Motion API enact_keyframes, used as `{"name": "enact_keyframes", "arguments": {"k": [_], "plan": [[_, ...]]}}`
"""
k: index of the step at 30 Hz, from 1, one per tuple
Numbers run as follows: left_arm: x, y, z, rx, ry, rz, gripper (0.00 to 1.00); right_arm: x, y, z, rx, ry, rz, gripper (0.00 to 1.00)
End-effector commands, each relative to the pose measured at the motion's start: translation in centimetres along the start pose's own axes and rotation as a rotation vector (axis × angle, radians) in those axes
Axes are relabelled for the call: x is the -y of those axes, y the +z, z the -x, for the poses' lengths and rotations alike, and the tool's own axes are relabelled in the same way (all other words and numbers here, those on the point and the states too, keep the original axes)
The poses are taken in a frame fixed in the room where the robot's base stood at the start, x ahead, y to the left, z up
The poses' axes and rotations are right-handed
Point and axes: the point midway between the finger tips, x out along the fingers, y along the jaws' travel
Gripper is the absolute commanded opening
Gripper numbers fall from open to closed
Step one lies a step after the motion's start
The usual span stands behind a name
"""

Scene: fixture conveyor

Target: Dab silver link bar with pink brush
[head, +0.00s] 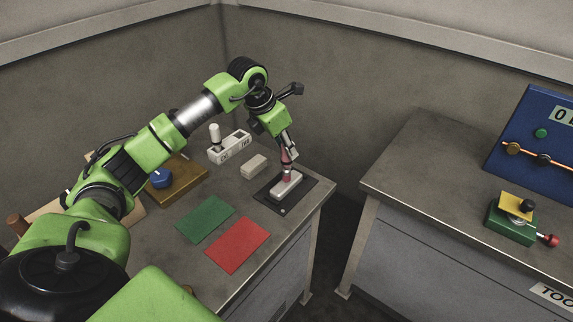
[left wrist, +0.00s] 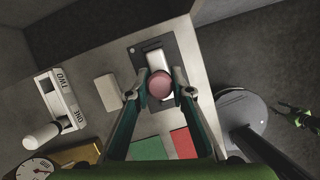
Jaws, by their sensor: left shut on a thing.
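My left gripper (head: 289,153) is shut on the pink brush (head: 287,159) and holds it upright, pointing down. The brush's round pink end (left wrist: 159,84) shows between the fingers in the left wrist view. Directly below is the silver link bar (head: 291,183), a pale rounded bar lying on a dark plate (head: 268,196). The bar also shows in the left wrist view (left wrist: 154,58), partly hidden by the brush. The brush's lower end is at or just above the bar; I cannot tell whether they touch.
Beside the plate lie a beige block (head: 254,166), a green mat (head: 205,219) and a red mat (head: 238,246). A white holder marked ONE and TWO (head: 232,150) stands behind. A brown box with a blue knob (head: 160,179) is left. A second bench (head: 425,178) stands right, across a gap.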

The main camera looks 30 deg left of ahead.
Motion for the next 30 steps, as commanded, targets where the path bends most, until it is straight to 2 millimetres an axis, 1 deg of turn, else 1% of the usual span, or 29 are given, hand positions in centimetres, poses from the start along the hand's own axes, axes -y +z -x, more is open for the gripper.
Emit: {"name": "enact_keyframes", "arguments": {"k": [8, 30], "plan": [[-0.01, 0.05, 0.02, 0.002, 0.0, 0.0, 0.0, -0.03, 0.01, -0.04, 0.0, 0.0, 0.0, 0.4], [-0.02, -0.3, -0.8, 0.002, 0.001, 0.0, 0.0, -0.22, 0.14, -0.67, 0.001, 0.003, 0.0, 0.4]]}}
